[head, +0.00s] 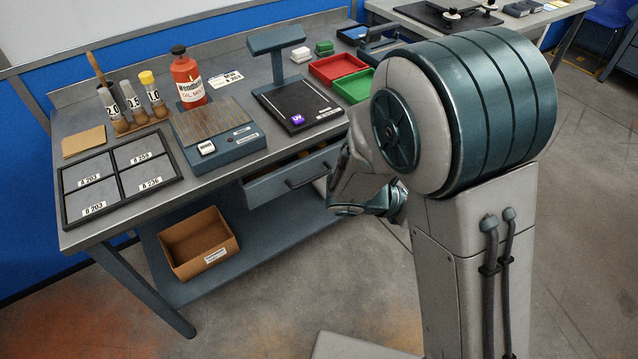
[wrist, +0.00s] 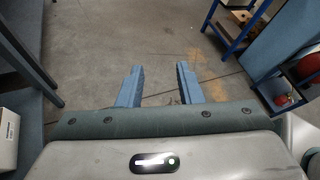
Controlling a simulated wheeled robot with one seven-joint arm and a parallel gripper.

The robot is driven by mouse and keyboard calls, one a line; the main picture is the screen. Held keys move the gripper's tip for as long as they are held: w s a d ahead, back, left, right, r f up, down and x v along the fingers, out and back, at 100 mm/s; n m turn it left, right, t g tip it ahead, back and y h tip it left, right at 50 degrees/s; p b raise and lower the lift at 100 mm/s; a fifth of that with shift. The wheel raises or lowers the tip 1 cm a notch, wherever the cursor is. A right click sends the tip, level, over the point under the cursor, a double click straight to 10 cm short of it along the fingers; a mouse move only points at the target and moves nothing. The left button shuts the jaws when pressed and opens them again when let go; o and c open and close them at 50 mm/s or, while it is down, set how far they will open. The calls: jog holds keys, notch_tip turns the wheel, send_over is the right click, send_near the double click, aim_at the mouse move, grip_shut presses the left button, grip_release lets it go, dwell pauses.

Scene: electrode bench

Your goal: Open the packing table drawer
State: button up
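The packing table (head: 240,178) has a grey-blue drawer (head: 265,187) under its top with a dark bar handle (head: 308,174). The drawer front stands out from the table edge, and a strip of its inside shows above the front, so it is partly open. My arm hides the drawer's right end. My gripper is at the right of the drawer in the head view, mostly hidden behind my arm. In the wrist view my gripper (wrist: 159,86) has two blue fingers spread apart with only floor between them. The handle is not between them.
On the table stand a red bottle (head: 188,80), a UV stand (head: 280,60), a scale (head: 220,135), a framed panel (head: 107,188), and red (head: 337,68) and green (head: 356,84) trays. A cardboard box (head: 200,243) sits on the lower shelf. Open floor lies in front.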

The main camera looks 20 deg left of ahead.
jog(key=w+a+f+n+t+y+b, duration=0.1)
jog(key=w+a+f+n+t+b, duration=0.1)
jog(key=a+f+n+t, duration=0.3)
jog(key=w+a+f+n+t+y+b, duration=0.1)
jog(key=w+a+f+n+t, duration=0.2)
jog(key=a+n, duration=0.4)
jog(key=n+t+y+b, duration=0.4)
jog(key=n+t+y, duration=0.2)
jog(key=n+y, duration=0.8)
send_near(314, 178)
jog(key=w, duration=0.3)
jog(key=w+a+n+h, duration=0.1)
jog(key=w, duration=0.2)
jog(key=w+a+r+h+b, duration=0.1)
jog(key=w, duration=0.3)
jog(key=shift+n, duration=0.3)
grip_shut()
